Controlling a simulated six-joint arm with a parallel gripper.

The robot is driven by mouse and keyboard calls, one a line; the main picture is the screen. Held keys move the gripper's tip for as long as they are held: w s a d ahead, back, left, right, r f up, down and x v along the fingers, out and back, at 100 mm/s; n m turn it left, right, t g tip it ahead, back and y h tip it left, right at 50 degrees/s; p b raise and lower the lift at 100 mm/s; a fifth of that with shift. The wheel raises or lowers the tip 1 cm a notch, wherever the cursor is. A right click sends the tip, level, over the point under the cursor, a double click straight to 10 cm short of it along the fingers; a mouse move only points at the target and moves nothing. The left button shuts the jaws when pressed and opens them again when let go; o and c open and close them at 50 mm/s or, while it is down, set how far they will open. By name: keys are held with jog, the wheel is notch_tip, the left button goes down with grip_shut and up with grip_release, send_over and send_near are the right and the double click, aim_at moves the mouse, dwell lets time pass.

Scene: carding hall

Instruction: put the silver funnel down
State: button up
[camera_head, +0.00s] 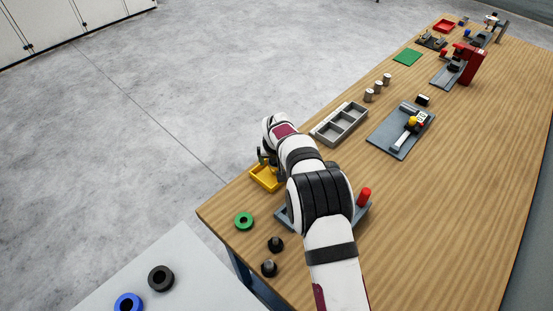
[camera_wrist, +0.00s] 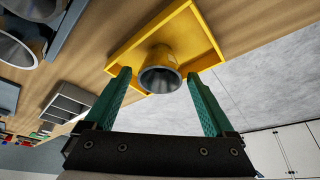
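The silver funnel (camera_wrist: 160,78) stands in the yellow tray (camera_wrist: 213,30) in the wrist view, its round mouth facing the camera and its sides tinted yellow by reflection. My gripper (camera_wrist: 157,77) is open, with one teal finger on each side of the funnel and a visible gap on both sides. In the head view my gripper (camera_head: 264,158) is over the yellow tray (camera_head: 262,182) at the left edge of the wooden table. The funnel is hidden behind my gripper and arm there.
A grey compartment tray (camera_head: 340,124) lies just beyond. A green ring (camera_head: 243,221) and two black pegs (camera_head: 275,244) lie nearer. A red cylinder (camera_head: 364,196) stands right of my arm. Two more silver round pieces (camera_wrist: 14,50) show at the wrist view's upper left.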

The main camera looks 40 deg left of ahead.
jog(key=v, duration=1.2)
jog(key=s+d+r+m+g+h, duration=0.1)
jog(key=d+r+m, duration=0.35)
jog(key=d, duration=0.95)
jog(key=s+d+r+m+h, duration=0.1)
jog(key=d+r+m, duration=0.3)
jog(key=d, duration=1)
jog(key=s+d+m+g, duration=0.1)
jog(key=s+d+m, duration=0.2)
jog(key=s+d, duration=0.4)
jog(key=s+d+m+g, duration=0.1)
jog(key=s+d+m, duration=0.2)
jog(key=s+d, duration=0.4)
jog(key=s+f, duration=0.1)
jog(key=s, duration=0.5)
jog(key=shift+d+y, duration=0.2)
jog(key=shift+y, duration=0.1)
